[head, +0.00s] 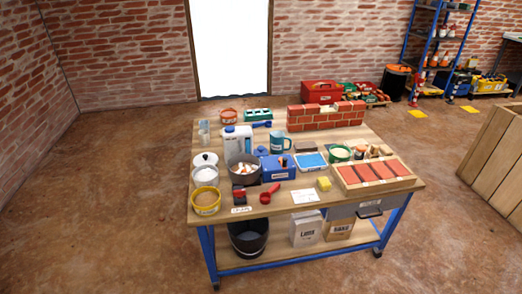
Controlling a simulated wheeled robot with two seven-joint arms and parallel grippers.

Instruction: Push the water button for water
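The wooden workbench (300,199) with blue legs stands in the middle of the head view. A white and blue upright unit (231,137) stands near its back left, and a blue box-like unit (278,167) stands near its middle. I cannot make out a water button on either one, or which of them gives water. A teal mug (277,142) stands behind the blue unit. Neither of my grippers is in view.
A small brick wall (325,117) stands at the bench's back right, and a tray of bricks (373,174) at the front right. Buckets, a red scoop (269,194) and a yellow sponge (324,184) crowd the top. Open floor (110,190) lies left; a wooden crate (495,150) stands right.

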